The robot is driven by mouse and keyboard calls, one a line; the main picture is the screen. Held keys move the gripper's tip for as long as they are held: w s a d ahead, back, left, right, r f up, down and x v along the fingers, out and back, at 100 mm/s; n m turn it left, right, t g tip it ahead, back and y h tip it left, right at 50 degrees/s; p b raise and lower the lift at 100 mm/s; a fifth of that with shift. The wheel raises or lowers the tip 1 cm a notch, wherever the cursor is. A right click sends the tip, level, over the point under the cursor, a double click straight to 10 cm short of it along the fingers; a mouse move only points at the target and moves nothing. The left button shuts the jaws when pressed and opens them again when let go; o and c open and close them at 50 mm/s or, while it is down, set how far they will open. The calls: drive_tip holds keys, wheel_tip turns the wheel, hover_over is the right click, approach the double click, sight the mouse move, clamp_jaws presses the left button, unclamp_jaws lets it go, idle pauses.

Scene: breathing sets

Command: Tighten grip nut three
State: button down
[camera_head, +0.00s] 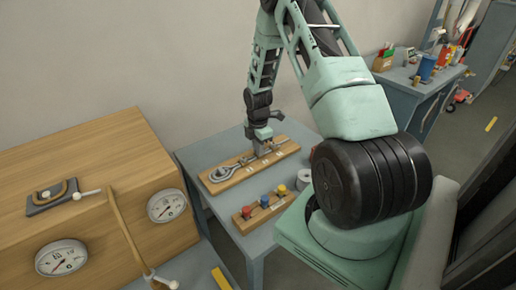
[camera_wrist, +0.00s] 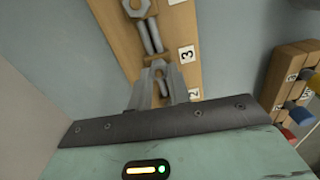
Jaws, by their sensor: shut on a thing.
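A wooden board (camera_head: 213,187) on the small grey table carries a row of grey metal nuts and rods with white number labels. It also shows in the wrist view (camera_wrist: 180,25). My gripper (camera_head: 262,150) points down over the middle of the board. In the wrist view my gripper (camera_wrist: 157,78) is shut on a grey nut (camera_wrist: 154,62), which the fingers partly hide. Label 3 (camera_wrist: 187,54) lies just beyond it and label 2 (camera_wrist: 194,94) beside the fingers; I cannot tell which label belongs to the held nut. Another hex nut (camera_wrist: 137,7) sits farther up the board.
A wooden block with red, blue and yellow knobs (camera_head: 264,201) stands in front of the board. A grey roll (camera_head: 303,179) is to its right. A large wooden box with gauges (camera_head: 95,190) borders the table on the left. A cluttered workbench (camera_head: 420,85) stands behind right.

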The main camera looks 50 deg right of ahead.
drive_tip(key=m+b, duration=0.1)
drive_tip(key=m, duration=0.3)
drive_tip(key=shift+w+d+m+b, duration=0.1)
drive_tip(key=shift+m+b, duration=0.2)
drive_tip(key=shift+b, duration=0.1)
drive_tip(key=m+b, duration=0.1)
drive_tip(key=m, duration=0.4)
drive_tip(key=shift+w+b, duration=0.1)
drive_tip(key=shift+b, duration=0.25)
drive_tip(key=m+b, duration=0.1)
drive_tip(key=m, duration=0.4)
drive_tip(key=shift+d+m, duration=0.15)
drive_tip(key=shift+m, duration=0.25)
drive_tip(key=m+b, duration=0.1)
drive_tip(key=m, duration=0.3)
drive_tip(key=shift+d+m, duration=0.1)
drive_tip(key=shift+m, duration=0.2)
drive_tip(key=m, duration=0.5)
drive_tip(key=shift+d+b, duration=0.1)
drive_tip(key=shift+b, duration=0.2)
drive_tip(key=m, duration=0.5)
drive_tip(key=shift+r, duration=0.1)
drive_tip(key=m, duration=0.1)
drive_tip(key=m+p, duration=0.1)
drive_tip(key=m, duration=0.3)
drive_tip(key=shift+s, duration=0.25)
drive_tip(key=shift+s+m+p, duration=0.1)
drive_tip(key=shift+m+p, duration=0.65)
drive_tip(key=shift+m, duration=1.35)
